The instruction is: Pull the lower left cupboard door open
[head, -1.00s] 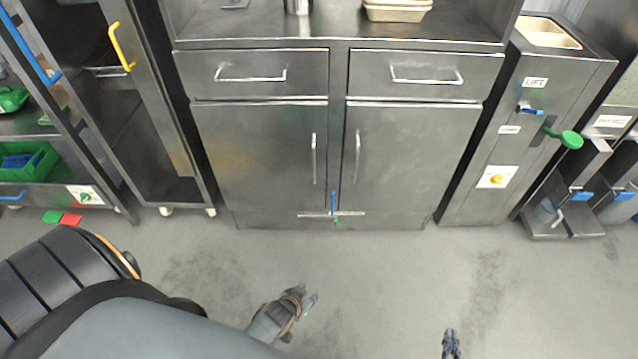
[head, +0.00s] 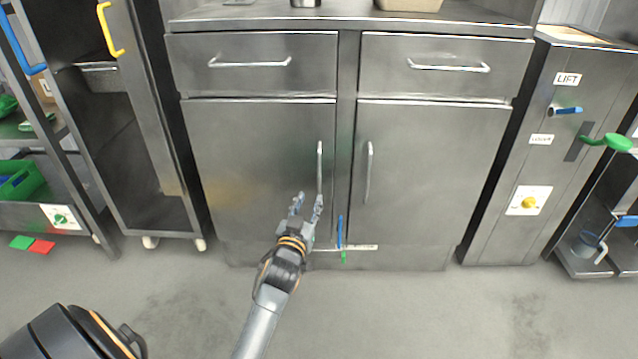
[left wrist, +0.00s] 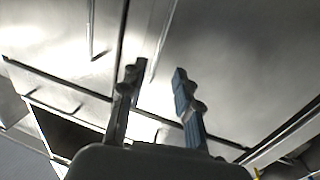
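The lower left cupboard door (head: 255,160) is a flat grey steel panel and looks closed. Its handle (head: 320,165) is an upright metal bar near the door's right edge. My left gripper (head: 308,200) is in front of the door at the handle's lower end, with its fingers spread and pointing up. One fingertip overlaps the handle's lower end in the head view; I cannot tell whether it touches. In the left wrist view the two fingers (left wrist: 157,75) stand apart with nothing gripped between them, facing blurred steel panels. My right gripper is out of view.
The lower right door (head: 430,180) has its own upright handle (head: 369,170). Two drawers (head: 250,65) with bar handles are above. A blue and green latch piece (head: 340,230) is at the cupboard's foot. The lift unit (head: 520,160) stands right, an open rack left. The floor in front is clear.

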